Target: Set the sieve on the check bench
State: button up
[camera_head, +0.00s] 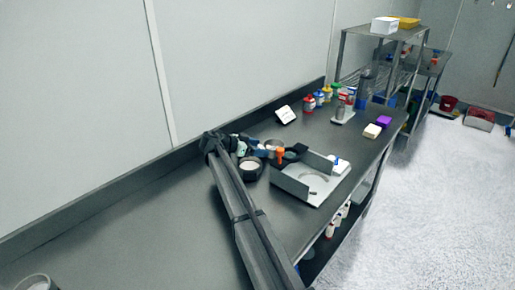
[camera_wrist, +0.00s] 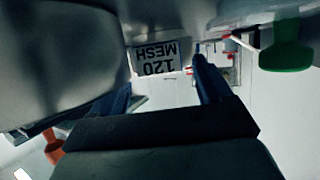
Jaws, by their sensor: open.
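My gripper (camera_wrist: 162,76) is open in the wrist view, with a dark blue finger on each side. Beyond the fingers is an upside-down label reading 120 MESH (camera_wrist: 157,60), on a pale grey surface that looks like the sieve's side. Whether the fingers straddle or touch it, I cannot tell. In the head view my gripper (camera_head: 243,147) is low over the grey bench (camera_head: 150,225), by a cluster of small items. A round grey rim (camera_head: 274,143) there may be the sieve, partly hidden. I cannot tell which surface is the check bench.
A dark round dish with pale contents (camera_head: 250,168) stands close to my arm. A grey walled tray (camera_head: 318,192) with a ring outline lies right of it, with an orange-topped item (camera_head: 280,153) behind. Bottles (camera_head: 309,104) stand at the back.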

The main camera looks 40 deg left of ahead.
jog(key=v, duration=1.2)
jog(key=shift+r, duration=0.25)
